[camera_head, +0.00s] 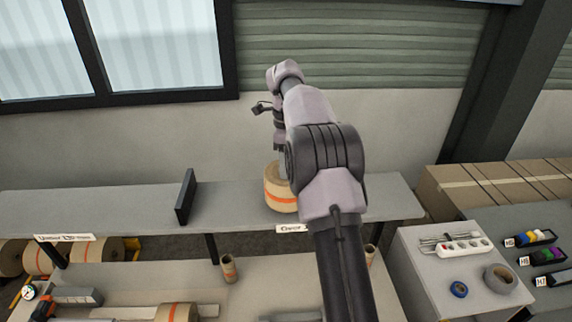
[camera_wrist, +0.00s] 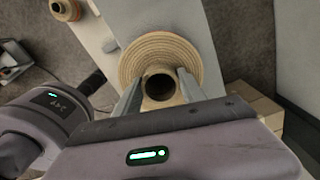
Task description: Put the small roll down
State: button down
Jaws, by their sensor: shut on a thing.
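The small roll (camera_head: 276,196) is brown kraft paper with an orange stripe. In the head view it is upright at the right part of the grey shelf (camera_head: 235,196), above a label that seems to read "Over"; I cannot tell whether its underside touches the shelf. My arm covers its right side. In the wrist view I look down on the roll (camera_wrist: 190,52) and its dark hollow core. My gripper (camera_wrist: 160,78) has one finger on each side of the core and is shut on the roll.
A black upright divider (camera_head: 186,196) stands on the shelf left of the roll. An "Under" label (camera_head: 68,238) marks the shelf's left end. More rolls (camera_head: 75,255) lie below. At right, a grey cabinet (camera_head: 430,262) holds a power strip and tape. The shelf between divider and roll is clear.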

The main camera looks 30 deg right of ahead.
jog(key=shift+f, duration=1.6)
jog(key=shift+s+f, duration=0.1)
jog(key=c, duration=0.7)
grip_release()
